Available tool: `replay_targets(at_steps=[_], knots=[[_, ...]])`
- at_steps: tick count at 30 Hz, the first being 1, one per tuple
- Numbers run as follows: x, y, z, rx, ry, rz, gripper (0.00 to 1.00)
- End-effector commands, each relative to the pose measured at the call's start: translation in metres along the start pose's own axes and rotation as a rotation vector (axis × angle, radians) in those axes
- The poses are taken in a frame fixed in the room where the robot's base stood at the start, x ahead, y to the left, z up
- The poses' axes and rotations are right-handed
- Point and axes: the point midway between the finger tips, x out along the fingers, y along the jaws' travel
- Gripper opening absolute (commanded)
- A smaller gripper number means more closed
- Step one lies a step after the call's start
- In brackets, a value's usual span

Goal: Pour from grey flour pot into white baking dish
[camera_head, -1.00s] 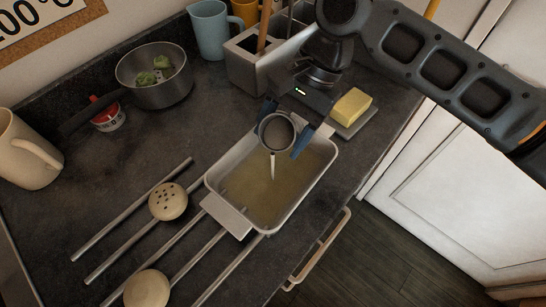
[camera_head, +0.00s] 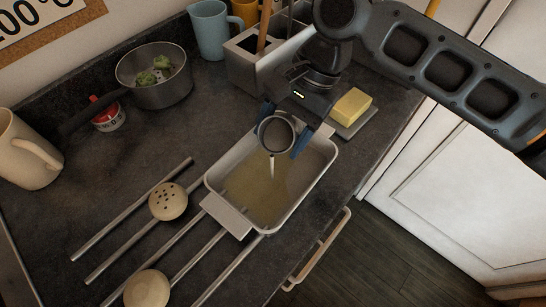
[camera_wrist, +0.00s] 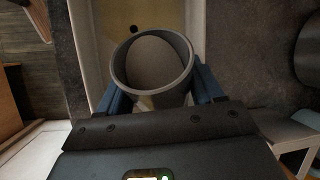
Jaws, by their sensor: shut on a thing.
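The grey flour pot (camera_head: 264,133) is tipped over the white baking dish (camera_head: 318,187), with its mouth facing the head camera. My gripper (camera_head: 281,132) is shut on the pot, with a blue finger on each side. A thin pale stream runs down from the pot's lip into the dish. A yellowish layer covers the dish's floor. In the wrist view the pot (camera_wrist: 121,73) sits between the blue fingers, and a pale mass shows inside it. Part of the dish behind the pot is hidden.
A butter block (camera_head: 352,104) on a small tray stands close behind the dish. A utensil holder (camera_head: 252,66), blue mug (camera_head: 210,30) and saucepan (camera_head: 153,94) stand at the back. Ladles and metal rods lie left of the dish. The counter edge and a handle (camera_head: 320,250) are at right.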

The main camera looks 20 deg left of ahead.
Motion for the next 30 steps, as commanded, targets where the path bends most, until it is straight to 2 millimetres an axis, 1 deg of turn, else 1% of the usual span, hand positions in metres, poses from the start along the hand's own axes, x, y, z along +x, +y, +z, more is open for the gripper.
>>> replay_targets(at_steps=[30], knots=[[-0.003, -0.0005, 0.0005, -0.012, 0.049, -0.005, 0.28]])
